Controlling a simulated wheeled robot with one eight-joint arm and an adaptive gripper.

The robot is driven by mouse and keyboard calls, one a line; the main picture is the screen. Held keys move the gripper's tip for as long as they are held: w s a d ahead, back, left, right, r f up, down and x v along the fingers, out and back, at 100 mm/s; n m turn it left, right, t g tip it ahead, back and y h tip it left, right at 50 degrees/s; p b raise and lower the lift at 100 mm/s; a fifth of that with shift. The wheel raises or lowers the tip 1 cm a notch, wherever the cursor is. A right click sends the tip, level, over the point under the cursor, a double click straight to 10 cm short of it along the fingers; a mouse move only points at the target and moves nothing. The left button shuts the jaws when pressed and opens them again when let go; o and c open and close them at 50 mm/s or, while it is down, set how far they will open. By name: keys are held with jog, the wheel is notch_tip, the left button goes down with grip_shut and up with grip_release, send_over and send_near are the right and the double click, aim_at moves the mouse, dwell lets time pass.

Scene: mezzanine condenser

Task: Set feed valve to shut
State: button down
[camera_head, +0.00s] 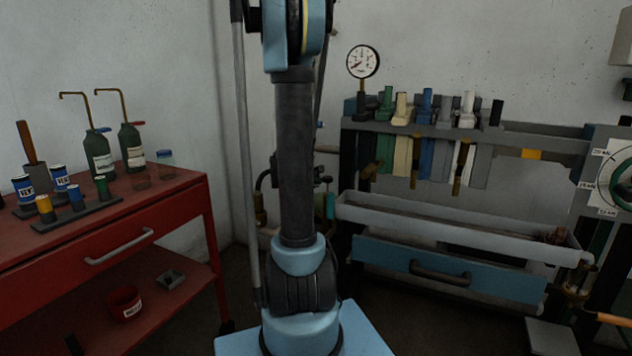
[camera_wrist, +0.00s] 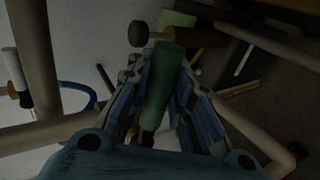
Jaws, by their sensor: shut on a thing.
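In the wrist view my gripper (camera_wrist: 160,95) has its two blue-grey fingers on either side of a green cylindrical handle (camera_wrist: 163,80). The gripper is shut on this handle, which runs lengthwise between the fingers. A dark round knob (camera_wrist: 138,34) on a brownish stem shows just past its far end. In the head view my arm covers the middle, and my gripper cannot be made out. Dark pipework (camera_head: 262,185) shows partly behind the arm. I cannot read any label naming the feed valve, and its position is hard to tell.
A red cart (camera_head: 180,205) with bottles and cans stands at left. A rack (camera_head: 540,140) with coloured levers, a gauge (camera_head: 363,61), a grey trough (camera_head: 450,232) and a blue drawer (camera_head: 380,255) are at right. Pale pipes (camera_wrist: 38,70) pass close to the gripper in the wrist view.

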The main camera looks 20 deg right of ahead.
jog(key=shift+s+a+f, duration=0.1)
jog(key=shift+s+f, duration=0.05)
jog(key=c, duration=1.8)
grip_release()
jog(key=shift+c, duration=0.2)
jog(key=o, duration=0.4)
jog(key=shift+v, duration=5.9)
